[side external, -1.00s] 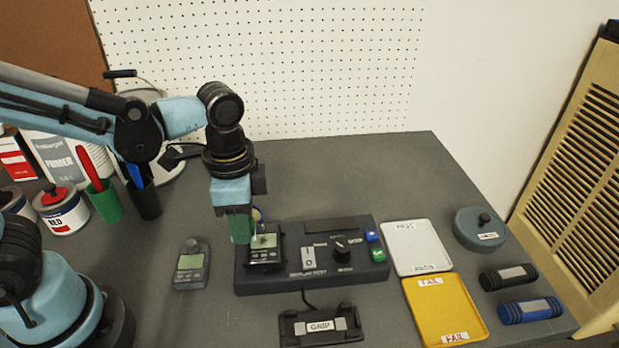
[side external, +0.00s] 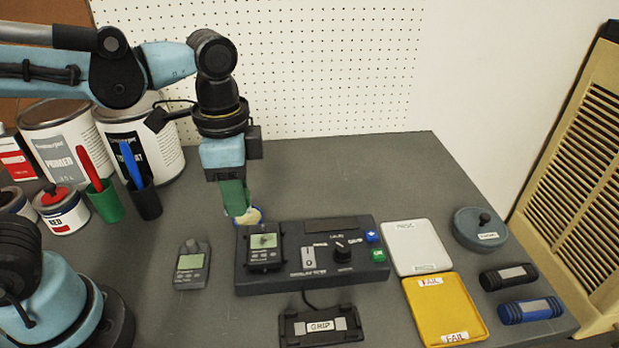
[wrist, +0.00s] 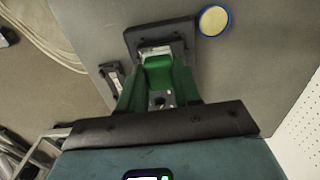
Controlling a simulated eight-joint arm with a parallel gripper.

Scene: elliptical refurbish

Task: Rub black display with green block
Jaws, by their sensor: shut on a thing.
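The black handheld unit (side external: 264,246) sits upright in the left part of the dark test station (side external: 345,272), its pale green display facing up with a dark smudge on it. A second, grey handheld unit (side external: 191,264) lies to the left on the table. My gripper (side external: 236,210) is raised behind and left of the station, apart from the black unit. It is shut on the green block (wrist: 158,75), which shows between the fingers in the wrist view. In the side view the block's lower end is hard to separate from the green fingers.
A round pale-yellow pad with blue rim (wrist: 213,20) is close to my gripper and partly hidden in the side view (side external: 252,215). White tray (side external: 403,233), yellow tray (side external: 460,323), grey round lidded thing (side external: 480,229) and two cylinders stand right. Cans and pen cups stand left.

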